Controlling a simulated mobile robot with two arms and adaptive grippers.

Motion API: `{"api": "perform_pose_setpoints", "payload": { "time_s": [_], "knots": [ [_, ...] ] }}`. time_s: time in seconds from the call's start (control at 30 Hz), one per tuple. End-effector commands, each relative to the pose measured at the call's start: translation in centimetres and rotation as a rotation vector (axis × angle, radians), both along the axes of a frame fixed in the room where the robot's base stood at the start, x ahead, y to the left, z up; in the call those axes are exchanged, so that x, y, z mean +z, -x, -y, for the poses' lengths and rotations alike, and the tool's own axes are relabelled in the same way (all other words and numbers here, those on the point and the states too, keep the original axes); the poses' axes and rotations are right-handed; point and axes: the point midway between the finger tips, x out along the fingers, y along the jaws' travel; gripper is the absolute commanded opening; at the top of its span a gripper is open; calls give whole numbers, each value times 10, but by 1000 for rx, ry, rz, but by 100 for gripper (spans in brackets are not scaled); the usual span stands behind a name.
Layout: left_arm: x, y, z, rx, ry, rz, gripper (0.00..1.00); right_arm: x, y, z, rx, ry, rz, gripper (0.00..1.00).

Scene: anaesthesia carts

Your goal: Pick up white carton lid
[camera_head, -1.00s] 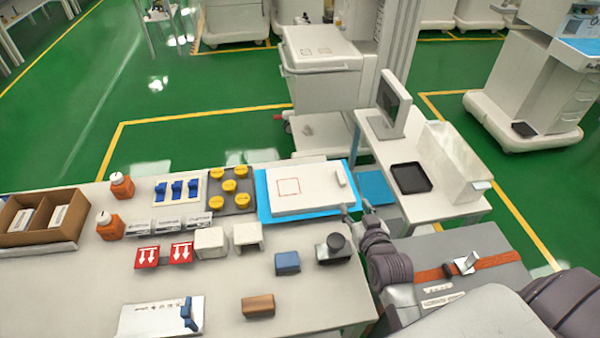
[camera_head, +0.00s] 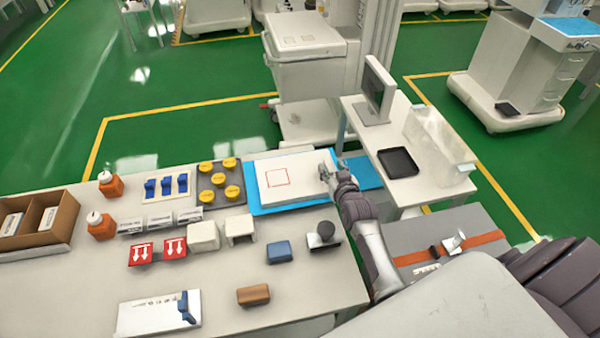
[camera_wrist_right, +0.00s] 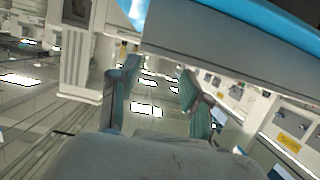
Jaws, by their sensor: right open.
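The white carton lid (camera_head: 285,186) is a flat white slab with a red square outline on top. It lies on a blue mat (camera_head: 254,204) at the back right of the table. My right gripper (camera_head: 328,172) is at the lid's right end, over the spot where a small raised tab stood, which it now hides. I cannot tell whether it touches the lid. In the right wrist view the two fingers (camera_wrist_right: 158,92) are apart with nothing visible between them. My left gripper is not in view.
A dark plate with yellow-capped items (camera_head: 220,183) stands just left of the mat. A blue block (camera_head: 279,252) and a dark round-topped piece (camera_head: 326,232) lie in front. A side table with a monitor (camera_head: 375,88) and a black tray (camera_head: 398,161) stands to the right.

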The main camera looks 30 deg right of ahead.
Motion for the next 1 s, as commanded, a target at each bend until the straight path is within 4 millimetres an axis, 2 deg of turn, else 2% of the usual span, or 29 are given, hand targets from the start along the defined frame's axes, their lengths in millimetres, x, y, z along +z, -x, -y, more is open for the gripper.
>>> {"api": "perform_pose_setpoints", "payload": {
  "time_s": [0.13,0.4,0.47,0.7,1.0],
  "knots": [
    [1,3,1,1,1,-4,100,-4,-14,2,1,0,0,48],
    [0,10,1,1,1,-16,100,-6,-15,3,1,-1,-1,48],
    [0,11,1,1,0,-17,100,-6,-15,3,1,-1,-1,40],
    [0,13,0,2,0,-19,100,-6,-15,2,1,-1,-1,0],
    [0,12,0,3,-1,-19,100,-5,-15,2,1,-1,0,0]
  ]
}}
